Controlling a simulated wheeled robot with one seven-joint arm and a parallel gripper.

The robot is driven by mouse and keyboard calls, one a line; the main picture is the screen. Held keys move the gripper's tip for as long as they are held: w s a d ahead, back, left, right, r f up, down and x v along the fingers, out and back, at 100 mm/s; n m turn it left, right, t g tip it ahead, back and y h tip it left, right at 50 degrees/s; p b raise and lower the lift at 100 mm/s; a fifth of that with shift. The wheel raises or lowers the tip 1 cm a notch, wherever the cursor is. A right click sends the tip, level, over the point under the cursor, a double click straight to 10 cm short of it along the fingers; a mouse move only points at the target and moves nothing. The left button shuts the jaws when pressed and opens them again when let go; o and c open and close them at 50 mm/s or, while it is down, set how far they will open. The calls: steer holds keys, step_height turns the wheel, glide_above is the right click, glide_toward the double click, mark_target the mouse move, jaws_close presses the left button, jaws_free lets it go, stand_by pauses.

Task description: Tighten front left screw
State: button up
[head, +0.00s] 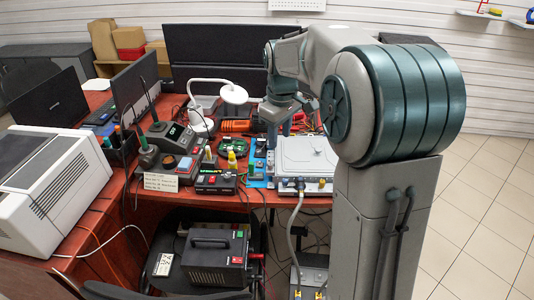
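A light grey metal box (306,156) sits on the red desk near its front right edge, with a yellow fitting and a grey hose (294,222) at its front. The front left screw is too small to make out. My gripper (272,134) points down just left of the box's back left corner. Its fingers are small and partly merge with the items behind them, so I cannot tell whether they are open or hold anything. My own arm hides the box's right side.
Soldering stations (173,137), a white lamp (233,94), small bottles (232,161) and a black instrument (216,182) crowd the desk left of the box. A blue mat (257,181) lies beside the box. A black power unit (214,257) stands below the desk's front edge.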

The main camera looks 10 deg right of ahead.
mark_target(271, 164)
steer(key=w+f+n+g, duration=0.1)
steer(key=w+f+n, duration=0.5)
steer(key=w, duration=0.7)
steer(key=shift+m, duration=0.6)
steer(key=f, duration=1.4)
steer(key=shift+s+d+f, duration=0.15)
steer(key=shift+d+f, duration=0.1)
steer(key=shift+f, duration=0.15)
jaws_close()
